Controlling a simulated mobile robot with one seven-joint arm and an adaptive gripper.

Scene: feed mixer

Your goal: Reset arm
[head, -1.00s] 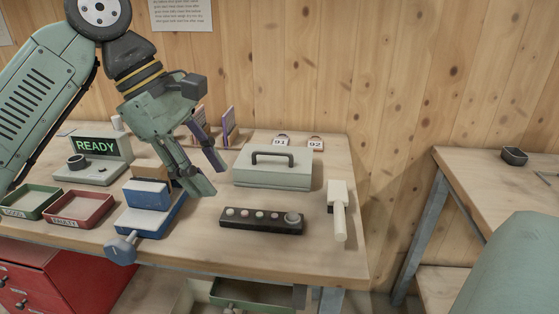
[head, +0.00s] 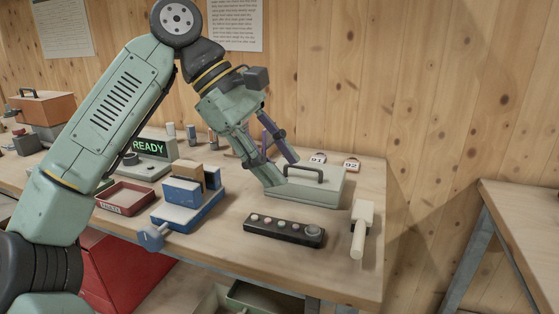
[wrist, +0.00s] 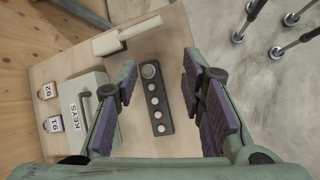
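My gripper (head: 279,170) hangs over the workbench in the head view, just left of and partly in front of the grey keys box (head: 318,187). In the wrist view my gripper (wrist: 166,88) has its two purple-padded fingers wide apart with nothing between them. Below the fingers in that view lies the black button strip (wrist: 154,98) with several round buttons. The keys box (wrist: 88,110) with its dark handle is at the left there. I cannot tell the exact height of the fingers above the bench.
A blue vise (head: 190,200) and a red-rimmed tray (head: 125,197) are on the left. A READY display box (head: 150,165) stands behind. A pale mallet-like tool (head: 362,228) lies near the right edge. Tags 91 (head: 317,159) and 92 (head: 351,165) are at the back. A second table (head: 525,215) stands right.

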